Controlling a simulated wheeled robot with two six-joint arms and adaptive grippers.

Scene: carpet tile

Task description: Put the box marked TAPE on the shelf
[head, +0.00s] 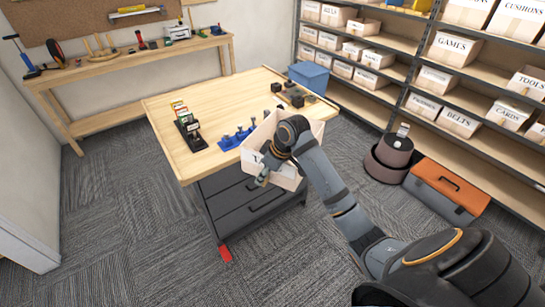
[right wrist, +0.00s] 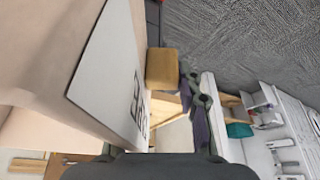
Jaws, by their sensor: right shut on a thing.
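A cream open box (head: 311,134) is held over the near right corner of the wooden workbench. My right gripper (head: 265,174) is shut on its near wall. In the right wrist view the box (right wrist: 48,40) fills the left side, with a white label (right wrist: 108,75) whose lettering is too steeply angled to read surely. The metal shelf (head: 480,98) stands along the right wall with rows of labelled boxes. My left gripper is in neither view.
An orange toolbox (head: 450,184) and a round dark bin (head: 388,158) stand on the floor before the shelf. Carpet is clear at left.

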